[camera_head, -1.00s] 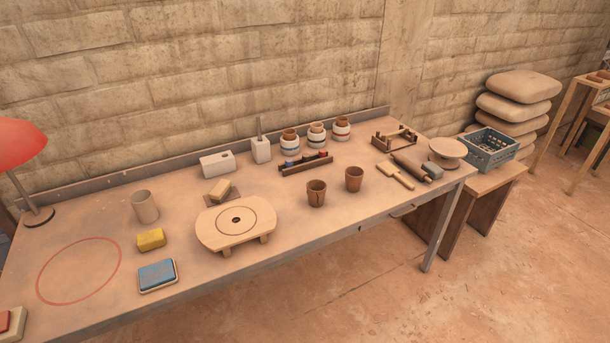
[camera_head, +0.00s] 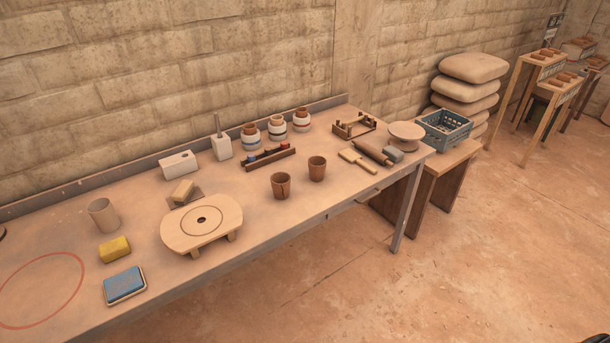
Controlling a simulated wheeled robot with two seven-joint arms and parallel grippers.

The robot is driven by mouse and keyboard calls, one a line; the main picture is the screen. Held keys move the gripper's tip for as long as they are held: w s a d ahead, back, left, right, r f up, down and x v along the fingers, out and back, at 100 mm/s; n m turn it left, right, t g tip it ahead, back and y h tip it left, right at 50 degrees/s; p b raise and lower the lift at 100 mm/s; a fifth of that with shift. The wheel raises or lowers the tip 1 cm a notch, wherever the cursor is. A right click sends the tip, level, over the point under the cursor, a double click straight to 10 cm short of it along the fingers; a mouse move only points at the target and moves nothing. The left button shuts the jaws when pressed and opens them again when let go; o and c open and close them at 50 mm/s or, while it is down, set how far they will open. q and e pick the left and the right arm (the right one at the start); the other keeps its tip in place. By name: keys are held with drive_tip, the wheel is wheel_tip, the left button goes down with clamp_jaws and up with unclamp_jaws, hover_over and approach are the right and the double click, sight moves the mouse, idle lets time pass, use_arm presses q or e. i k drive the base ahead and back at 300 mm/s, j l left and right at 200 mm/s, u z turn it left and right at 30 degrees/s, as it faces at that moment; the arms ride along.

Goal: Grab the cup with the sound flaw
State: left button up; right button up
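Two small brown cups stand upright side by side near the front edge of the workbench. The left cup (camera_head: 281,186) has a dark mark on its side, like a crack or drip. The right cup (camera_head: 317,169) looks plain from here. I cannot tell from sight which cup has a sound flaw. A taller, paler beige cylinder (camera_head: 104,215) stands at the left of the bench. Neither of my grippers can be made out in view; a dark shape at the bottom right corner is too small to identify.
The workbench (camera_head: 245,226) holds a round wooden stand (camera_head: 202,222), yellow sponge (camera_head: 115,249), blue pad (camera_head: 124,285), striped jars (camera_head: 276,128), a marker rack (camera_head: 268,157) and a wooden paddle (camera_head: 358,161). A blue crate (camera_head: 445,130) sits on a side table. The floor in front (camera_head: 440,260) is clear.

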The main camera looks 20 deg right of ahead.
sight(317, 170)
drive_tip(key=i+j, duration=0.15)
drive_tip(key=j, duration=0.15)
drive_tip(key=i+j, duration=0.15)
drive_tip(key=j, duration=0.15)
drive_tip(key=j+z, duration=0.1)
drive_tip(key=z, duration=0.3)
drive_tip(key=j+z, duration=0.15)
drive_tip(key=z, duration=0.2)
drive_tip(key=j+z, duration=0.15)
drive_tip(key=z, duration=0.25)
drive_tip(key=i+j, duration=0.05)
